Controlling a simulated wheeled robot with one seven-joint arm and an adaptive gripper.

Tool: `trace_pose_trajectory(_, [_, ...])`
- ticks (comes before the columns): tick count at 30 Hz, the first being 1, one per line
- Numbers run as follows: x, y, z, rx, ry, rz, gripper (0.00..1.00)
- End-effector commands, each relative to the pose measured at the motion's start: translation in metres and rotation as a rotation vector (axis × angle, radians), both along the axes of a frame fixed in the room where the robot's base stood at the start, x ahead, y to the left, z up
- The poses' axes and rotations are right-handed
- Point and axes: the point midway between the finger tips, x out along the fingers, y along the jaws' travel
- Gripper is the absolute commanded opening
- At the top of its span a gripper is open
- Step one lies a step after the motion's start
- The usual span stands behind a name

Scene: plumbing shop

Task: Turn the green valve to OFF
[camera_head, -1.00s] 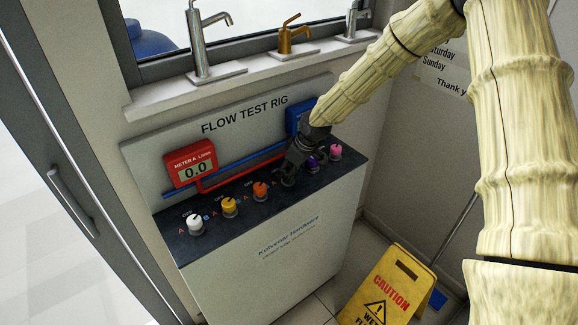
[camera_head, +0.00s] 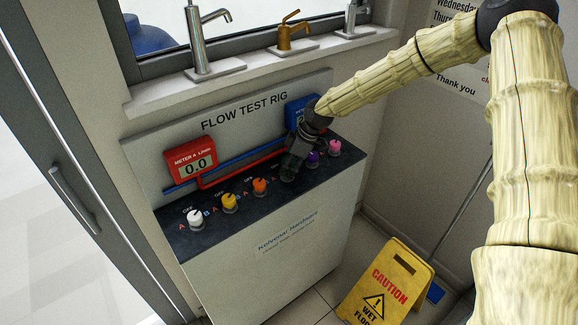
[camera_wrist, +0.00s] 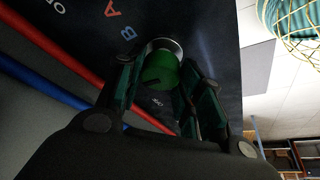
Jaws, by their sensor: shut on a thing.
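The green valve (camera_wrist: 162,70) shows in the wrist view as a round green knob on a silver base, set in the dark panel. My gripper (camera_wrist: 160,92) has a finger on either side of the knob and is shut on it. In the head view my gripper (camera_head: 289,172) is over the dark panel, between the orange valve (camera_head: 259,187) and the purple valve (camera_head: 313,159). Near the knob in the wrist view are a red A and a blue B, and part of a white label; which mark the knob points to is unclear.
The white valve (camera_head: 195,219), yellow valve (camera_head: 229,202) and pink valve (camera_head: 335,147) share the panel. A red meter (camera_head: 190,162) reads 0.0; a blue meter (camera_head: 296,110) is partly hidden. Taps stand on the ledge above. A yellow caution sign (camera_head: 386,284) stands on the floor.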

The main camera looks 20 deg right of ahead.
Motion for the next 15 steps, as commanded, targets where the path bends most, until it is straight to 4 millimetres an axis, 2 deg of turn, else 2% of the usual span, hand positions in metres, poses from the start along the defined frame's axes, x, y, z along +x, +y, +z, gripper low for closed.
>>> trace_pose_trajectory(8, [0.0007, -0.0004, 0.0005, -0.001, -0.002, -0.001, 0.13])
trace_pose_trajectory(9, [0.0008, -0.0004, 0.0005, -0.001, -0.002, -0.001, 0.40])
trace_pose_trajectory(12, [0.0007, -0.0004, 0.0004, -0.001, -0.002, -0.001, 0.58])
trace_pose_trajectory(15, [0.0005, -0.0002, 0.0002, 0.000, -0.001, 0.000, 0.58])
